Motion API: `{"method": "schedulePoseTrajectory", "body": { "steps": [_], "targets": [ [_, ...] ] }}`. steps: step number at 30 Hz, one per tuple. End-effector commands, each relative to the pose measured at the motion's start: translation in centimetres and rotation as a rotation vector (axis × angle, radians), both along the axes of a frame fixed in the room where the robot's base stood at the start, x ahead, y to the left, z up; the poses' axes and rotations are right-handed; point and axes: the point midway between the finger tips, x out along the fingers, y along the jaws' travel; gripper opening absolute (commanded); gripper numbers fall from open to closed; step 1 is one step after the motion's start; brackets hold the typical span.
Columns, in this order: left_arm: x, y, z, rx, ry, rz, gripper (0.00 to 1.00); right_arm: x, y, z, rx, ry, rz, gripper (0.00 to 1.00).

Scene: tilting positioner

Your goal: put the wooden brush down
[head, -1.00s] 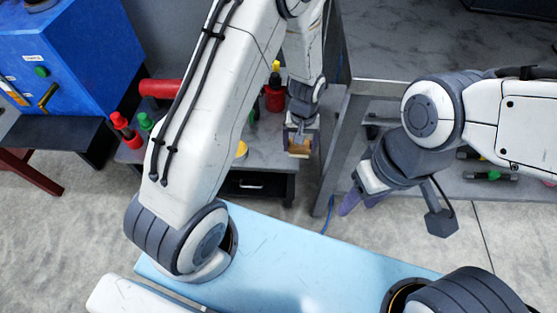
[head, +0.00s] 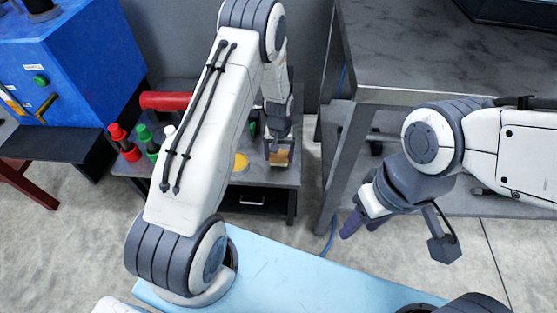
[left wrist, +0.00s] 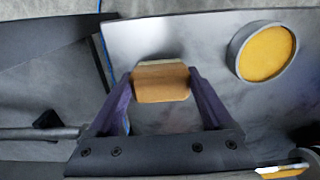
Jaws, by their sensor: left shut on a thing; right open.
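The wooden brush (left wrist: 161,83) is a tan block with a pale strip along its far edge. In the left wrist view it sits between the two purple fingers of my left gripper (left wrist: 160,88), which is shut on it. In the head view the brush (head: 279,158) shows small at the end of my left arm, over the right part of the low grey bench (head: 240,205). I cannot tell whether it touches the bench top. My right gripper (head: 362,222) is open and empty, to the right, in front of the tall table.
A round dish with a yellow pad (left wrist: 265,56) lies on the bench beside the brush. The tall grey table (head: 430,60) rises to the right of the bench.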

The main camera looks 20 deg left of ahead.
Motion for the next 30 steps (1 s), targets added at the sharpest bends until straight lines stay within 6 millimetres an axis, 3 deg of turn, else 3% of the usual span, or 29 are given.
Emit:
{"method": "schedulePoseTrajectory", "body": {
  "steps": [3,15,16,17,25,30],
  "targets": [
    [0.0,0.0,-2.1,-0.001,0.002,0.000,0.40,0.0,0.0,-0.7,0.000,0.000,0.000,0.50],
    [0.0,-0.1,-2.6,0.000,0.000,-0.001,0.40,0.0,0.0,-0.9,0.000,0.000,0.000,0.50],
    [0.0,-0.1,-2.5,0.000,0.000,-0.001,0.92,0.0,0.0,-0.8,0.000,0.000,0.000,0.50],
    [0.0,-0.1,-2.5,0.000,0.000,-0.001,1.00,0.0,0.0,-0.8,0.000,0.000,0.000,0.50],
    [0.0,-0.1,-2.3,0.000,0.000,0.000,1.00,0.0,0.0,-0.7,0.000,0.000,0.000,0.50],
    [0.1,-0.1,-0.2,0.000,-0.003,0.000,1.00,0.0,0.0,0.0,0.000,0.000,0.000,0.50]
  ]
}}
